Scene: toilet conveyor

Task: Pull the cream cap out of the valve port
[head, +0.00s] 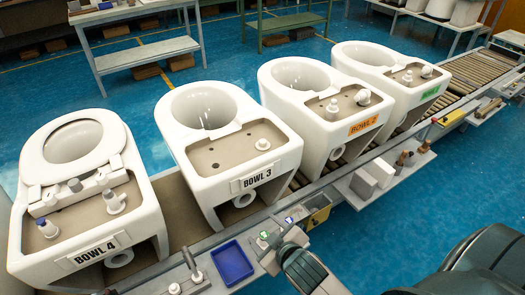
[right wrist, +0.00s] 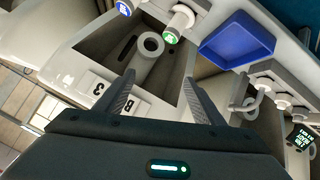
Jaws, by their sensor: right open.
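A pale cap (head: 263,144) stands on the tan deck of the bowl labelled BOWL 3 (head: 200,165), beside small dark holes. Similar pale fittings stand on the other bowls, and I cannot tell for sure which is the cream cap in the valve port. My right gripper (head: 281,238) is low in front of BOWL 3, near the rail. In the right wrist view its fingers (right wrist: 160,90) are spread with nothing held between them. My left gripper is not in view.
A blue tray (head: 232,262) lies on the rail left of my right gripper. White pegs (head: 195,277) stand further left. BOWL 4 (head: 85,200) is at left; BOWL 2 (head: 310,110) and another bowl (head: 385,80) are at right. A roller conveyor (head: 475,75) runs behind the rail.

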